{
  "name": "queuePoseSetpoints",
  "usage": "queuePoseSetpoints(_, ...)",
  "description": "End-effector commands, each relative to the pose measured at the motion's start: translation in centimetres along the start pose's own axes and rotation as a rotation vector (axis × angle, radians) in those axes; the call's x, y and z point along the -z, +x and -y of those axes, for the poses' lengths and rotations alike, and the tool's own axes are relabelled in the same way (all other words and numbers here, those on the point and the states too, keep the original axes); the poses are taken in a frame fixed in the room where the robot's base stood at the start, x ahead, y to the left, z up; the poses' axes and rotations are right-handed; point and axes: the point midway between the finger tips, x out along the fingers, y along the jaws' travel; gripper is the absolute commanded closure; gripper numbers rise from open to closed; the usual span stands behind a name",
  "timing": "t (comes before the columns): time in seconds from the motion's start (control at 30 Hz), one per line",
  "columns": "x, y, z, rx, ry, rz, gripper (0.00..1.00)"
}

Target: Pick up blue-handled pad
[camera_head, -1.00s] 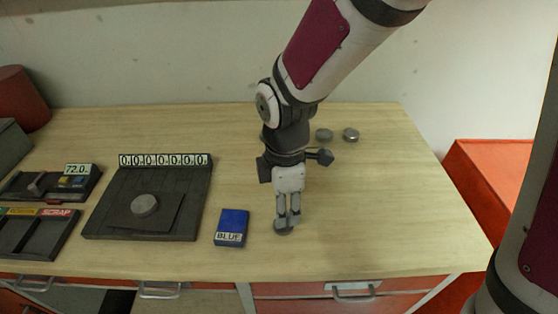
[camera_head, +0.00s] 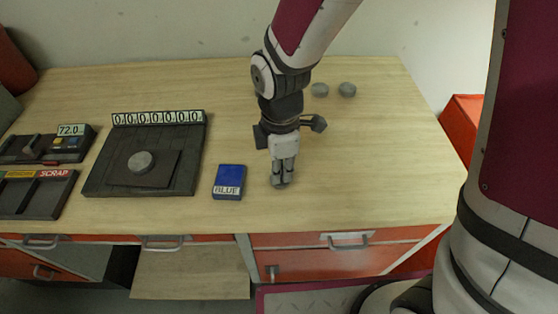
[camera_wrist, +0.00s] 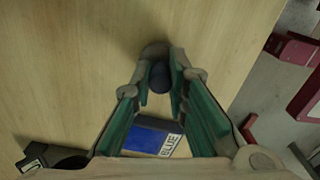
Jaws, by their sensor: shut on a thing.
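The pad is a small round grey disc (camera_head: 279,183) under my fingertips in the head view. In the wrist view, a dark blue, nearly black handle (camera_wrist: 160,76) stands between the fingers, with the grey rim of the disc (camera_wrist: 155,49) beyond it. My gripper (camera_head: 283,178) points down over the right half of the table and is shut on the handle; it also shows in the wrist view (camera_wrist: 161,84). The fingers hide part of the pad. I cannot tell whether the disc touches the table.
A blue block labelled BLUE (camera_head: 229,181) lies just left of my gripper. Further left are a dark plate with a counter (camera_head: 105,170), a display unit (camera_head: 45,148) and a SCRAP tray (camera_head: 40,197). Two grey discs (camera_head: 320,90) (camera_head: 347,90) lie behind. The table's right side is clear.

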Motion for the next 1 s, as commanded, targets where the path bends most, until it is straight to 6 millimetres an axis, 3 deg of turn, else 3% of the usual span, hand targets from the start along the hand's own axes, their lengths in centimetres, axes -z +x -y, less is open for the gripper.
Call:
queuePoseSetpoints(0.27, 0.0, -0.9, -0.1, -0.002, 0.001, -0.001, 1.0)
queuePoseSetpoints(0.47, 0.0, -3.6, -0.2, -0.007, 0.001, -0.002, 1.0)
queuePoseSetpoints(0.7, 0.1, -4.0, 4.7, -0.001, -0.001, 0.0, 1.0)
queuePoseSetpoints(1.0, 0.3, -4.6, 9.5, -0.001, -0.001, 0.0, 1.0)
